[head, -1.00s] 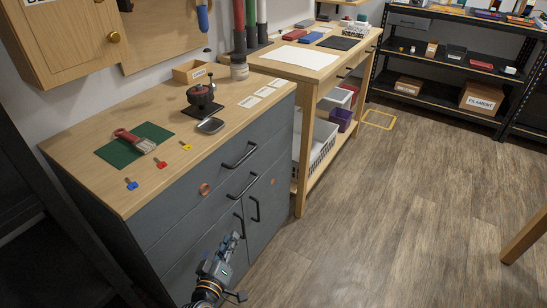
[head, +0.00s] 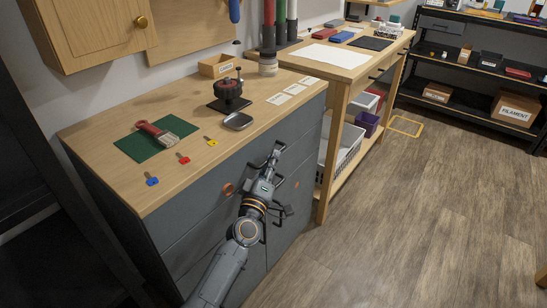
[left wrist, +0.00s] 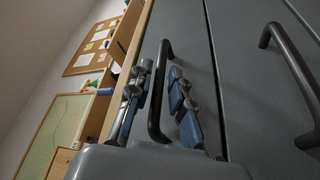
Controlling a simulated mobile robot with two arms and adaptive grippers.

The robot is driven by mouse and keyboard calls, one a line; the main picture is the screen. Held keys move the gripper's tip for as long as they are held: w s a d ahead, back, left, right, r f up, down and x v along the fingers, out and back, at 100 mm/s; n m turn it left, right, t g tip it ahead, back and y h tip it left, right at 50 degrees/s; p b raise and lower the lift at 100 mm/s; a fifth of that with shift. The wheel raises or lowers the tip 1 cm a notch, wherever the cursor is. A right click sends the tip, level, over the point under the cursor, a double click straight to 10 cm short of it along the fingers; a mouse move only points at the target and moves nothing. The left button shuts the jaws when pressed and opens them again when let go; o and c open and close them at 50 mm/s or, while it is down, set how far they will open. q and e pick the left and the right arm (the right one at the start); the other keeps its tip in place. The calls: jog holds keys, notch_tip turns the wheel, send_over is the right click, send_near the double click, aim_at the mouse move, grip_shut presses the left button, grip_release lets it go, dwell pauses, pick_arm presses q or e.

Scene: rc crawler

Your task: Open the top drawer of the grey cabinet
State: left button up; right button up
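The grey cabinet (head: 185,250) stands at the left under a wooden top. Its top drawer (head: 306,124) looks closed, its front flush with the cabinet. My left gripper (head: 275,153) is at the top drawer's front and hides its handle in the head view. In the left wrist view, the black bar handle (left wrist: 157,92) lies between the two blue-padded fingers of my left gripper (left wrist: 158,108), one on each side, with gaps visible. The gripper is open. A second drawer handle (left wrist: 290,75) shows further right there. My right gripper is not in view.
A wooden workbench (head: 340,67) stands beyond.

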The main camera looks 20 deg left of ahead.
pick_arm(q)
jog(key=shift+x, duration=1)
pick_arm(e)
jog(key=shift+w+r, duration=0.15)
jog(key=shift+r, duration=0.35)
pick_arm(q)
grip_shut()
jog(key=shift+d, duration=0.1)
